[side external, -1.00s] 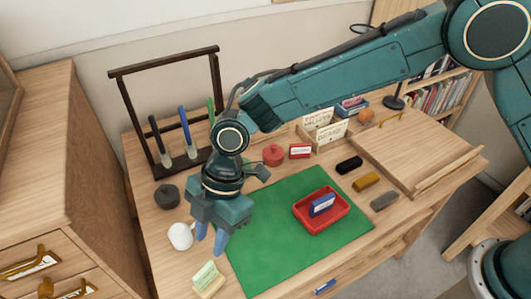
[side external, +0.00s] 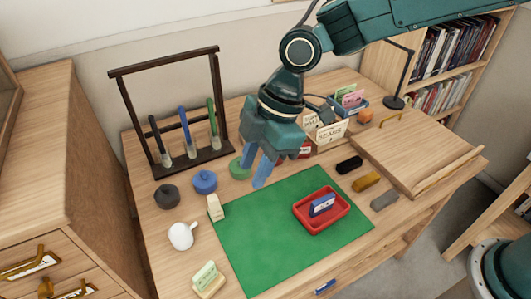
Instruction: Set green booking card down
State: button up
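A pale green card (side external: 205,274) with writing stands in a small wooden holder (side external: 209,290) at the front left of the desk, left of the green mat (side external: 250,258). I cannot read its text. My gripper (side external: 258,170) is above the back left part of the mat. Its blue fingers point down, stand apart and show nothing between them. It is well away from the green card. Pink and greenish cards (side external: 352,98) also show in a blue box at the back, partly hidden by other things.
A red tray (side external: 338,224) with a blue item lies on the mat. Erasers (side external: 367,182) lie on the right. A dark rack (side external: 190,165) stands behind.

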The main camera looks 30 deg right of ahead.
jog(key=s+d+r+m+t, duration=0.1)
jog(key=s+d+r+m, duration=0.1)
jog(key=d+r+m, duration=0.3)
jog(key=s+d+r+m+t+h, duration=0.1)
jog(key=s+d+r, duration=0.1)
jog(key=d, duration=0.6)
jog(key=s+d+r+m+t, duration=0.1)
jog(key=s+d+r+m, duration=0.1)
jog(key=d+r+m, duration=0.3)
jog(key=s+d+f+m+t+h, duration=0.1)
jog(key=s+d+m+t+h, duration=0.1)
jog(key=s+d+m, duration=0.5)
jog(key=s+d+h, duration=0.1)
jog(key=s+d, duration=0.5)
jog(key=d, duration=0.1)
jog(key=shift+s+d+f, duration=0.2)
jog(key=shift+s+d, duration=0.15)
jog(key=shift+d, duration=0.05)
